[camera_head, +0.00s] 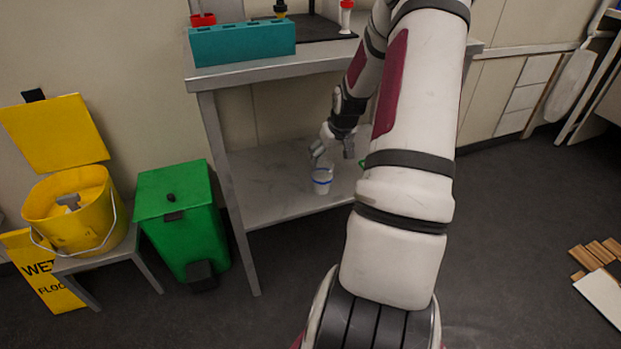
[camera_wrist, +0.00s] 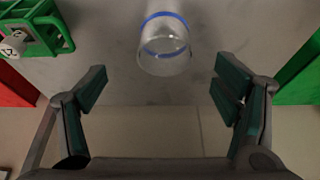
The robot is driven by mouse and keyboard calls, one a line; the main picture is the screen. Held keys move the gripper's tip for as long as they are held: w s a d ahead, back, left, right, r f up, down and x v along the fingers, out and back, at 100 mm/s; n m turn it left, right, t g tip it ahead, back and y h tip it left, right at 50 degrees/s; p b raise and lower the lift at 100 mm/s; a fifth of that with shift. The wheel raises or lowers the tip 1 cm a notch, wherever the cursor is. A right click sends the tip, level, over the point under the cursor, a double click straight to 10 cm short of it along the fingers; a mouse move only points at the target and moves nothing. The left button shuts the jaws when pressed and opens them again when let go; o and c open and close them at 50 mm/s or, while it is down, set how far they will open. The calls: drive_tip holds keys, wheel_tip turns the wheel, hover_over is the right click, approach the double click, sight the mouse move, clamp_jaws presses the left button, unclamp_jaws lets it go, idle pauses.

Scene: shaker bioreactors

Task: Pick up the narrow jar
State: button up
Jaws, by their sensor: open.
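The narrow jar (camera_head: 322,183) looks clear with a blue band, and it stands on the lower shelf of the metal table. In the wrist view the jar (camera_wrist: 164,45) is at the top centre, beyond my fingertips and roughly midway between their lines. My gripper (camera_wrist: 160,85) is open and empty, with its two dark green-padded fingers spread on either side. In the head view my gripper (camera_head: 335,148) is low over the shelf, right by the jar; whether it touches cannot be told there. The far part of the jar is cut off in the wrist view.
The metal lower shelf (camera_head: 270,195) is mostly bare. A green rack (camera_wrist: 40,30) with a white-capped item stands at the wrist view's left. The tabletop above holds a teal rack (camera_head: 243,42). A green bin (camera_head: 180,220) and yellow bucket (camera_head: 75,225) stand left.

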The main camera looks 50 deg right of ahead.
sight(323, 165)
drive_tip(key=b+x, duration=0.1)
drive_tip(key=x, duration=0.1)
drive_tip(key=b+x, duration=0.1)
drive_tip(key=x, duration=0.2)
drive_tip(key=w+b+x, duration=0.1)
drive_tip(key=b+x, duration=0.1)
drive_tip(key=shift+f, duration=0.25)
drive_tip(key=c, duration=1.7)
drive_tip(key=shift+r, duration=0.2)
